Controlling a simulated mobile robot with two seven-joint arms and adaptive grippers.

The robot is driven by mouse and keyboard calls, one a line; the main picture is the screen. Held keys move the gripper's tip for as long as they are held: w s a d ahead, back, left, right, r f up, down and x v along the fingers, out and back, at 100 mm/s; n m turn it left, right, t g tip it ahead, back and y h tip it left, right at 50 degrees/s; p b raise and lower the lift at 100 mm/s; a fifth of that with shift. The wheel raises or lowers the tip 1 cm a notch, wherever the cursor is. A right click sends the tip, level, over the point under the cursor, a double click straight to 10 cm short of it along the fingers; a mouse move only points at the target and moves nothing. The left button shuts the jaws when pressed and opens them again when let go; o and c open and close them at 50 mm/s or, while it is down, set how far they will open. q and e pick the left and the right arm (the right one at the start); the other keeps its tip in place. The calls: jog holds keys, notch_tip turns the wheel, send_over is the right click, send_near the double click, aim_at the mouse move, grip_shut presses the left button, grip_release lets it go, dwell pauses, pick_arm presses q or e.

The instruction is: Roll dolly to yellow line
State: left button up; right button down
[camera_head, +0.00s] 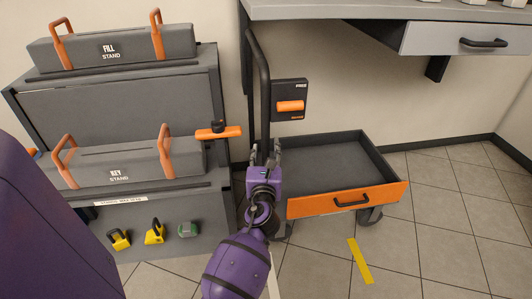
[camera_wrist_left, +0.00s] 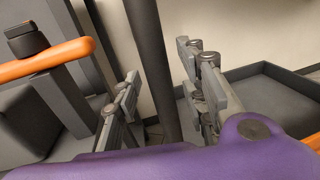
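The dolly (camera_head: 341,196) is a low grey tray with an orange front, a black handle and castors, on the tiled floor right of centre. A dark upright push bar (camera_head: 264,95) rises at its left side. My left gripper (camera_head: 267,156) is at the lower part of this bar. In the left wrist view the bar (camera_wrist_left: 152,65) passes between the two spread fingers (camera_wrist_left: 163,90), with gaps visible on both sides. The yellow line (camera_head: 360,261) is a short strip on the floor in front of the dolly. My right gripper is not in view.
A grey cabinet (camera_head: 60,221) with cases labelled FILL STAND (camera_head: 120,50) and KEY STAND (camera_head: 126,163) stands close at left. An orange knob bar (camera_head: 218,132) juts towards the push bar. A workbench (camera_head: 385,11) overhangs at back right. Floor at right is clear.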

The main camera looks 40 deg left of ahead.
pick_arm(q)
jog(key=shift+w+a, duration=0.15)
jog(key=shift+w, duration=0.05)
jog(key=shift+c, duration=0.3)
grip_shut()
